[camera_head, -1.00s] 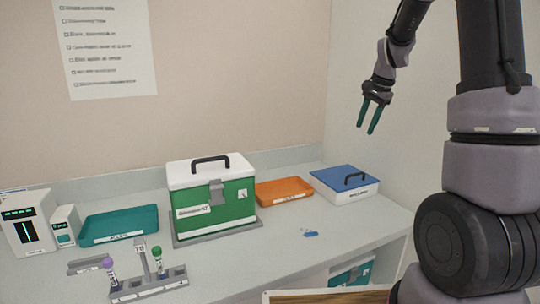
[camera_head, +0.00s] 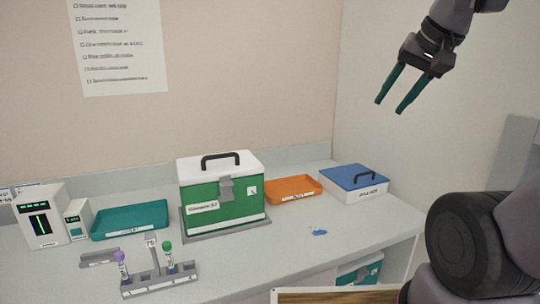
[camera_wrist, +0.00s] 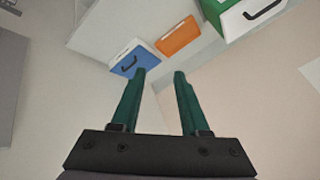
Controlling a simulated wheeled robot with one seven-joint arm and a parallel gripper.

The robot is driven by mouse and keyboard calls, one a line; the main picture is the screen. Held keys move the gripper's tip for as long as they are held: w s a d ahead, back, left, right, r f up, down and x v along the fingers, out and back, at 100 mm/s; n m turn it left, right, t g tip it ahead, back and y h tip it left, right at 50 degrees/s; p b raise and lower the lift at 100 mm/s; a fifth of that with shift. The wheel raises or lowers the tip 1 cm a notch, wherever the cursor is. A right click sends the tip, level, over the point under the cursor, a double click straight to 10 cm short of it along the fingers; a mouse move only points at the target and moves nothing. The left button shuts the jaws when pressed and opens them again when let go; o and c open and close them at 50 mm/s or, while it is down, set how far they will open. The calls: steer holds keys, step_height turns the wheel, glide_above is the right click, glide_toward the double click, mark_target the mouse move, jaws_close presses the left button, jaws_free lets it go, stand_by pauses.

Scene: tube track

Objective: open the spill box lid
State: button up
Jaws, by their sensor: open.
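The spill box (camera_head: 354,185) is a white box with a blue lid and a dark arched handle, at the right end of the counter. Its lid (camera_head: 360,176) is shut. In the wrist view the blue lid (camera_wrist: 136,60) shows beyond my fingertips, small and far off. My gripper (camera_head: 390,106) is open and empty, high above the counter and to the right of the box. It also shows in the wrist view (camera_wrist: 163,73), with its two green fingers spread apart.
A green cooler box (camera_head: 222,205) with a white lid and an orange tray (camera_head: 292,188) stand left of the spill box. A teal tray (camera_head: 130,219) and a tube rack (camera_head: 160,281) are farther left. A blue spill (camera_head: 319,232) lies on the counter (camera_head: 345,227) in front.

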steer(key=shift+s+a+f, duration=0.1)
steer(key=shift+s, duration=0.45)
steer(key=shift+c, duration=0.3)
steer(key=shift+s+f, duration=0.1)
steer(key=shift+s, duration=0.1)
jaws_close()
steer(key=w+a+f+m+g+y, duration=0.3)
steer(key=w+a+f+m+y, duration=0.15)
steer(key=w+f+m, duration=0.3)
steer(key=m+t+h, duration=0.2)
steer(key=m+t, duration=0.5)
steer(key=m, duration=1.3)
glide_toward(361, 179)
steer(key=shift+n, duration=0.25)
steer(key=x, duration=0.5)
steer(key=shift+s+a, duration=0.15)
steer(key=shift+s, duration=0.05)
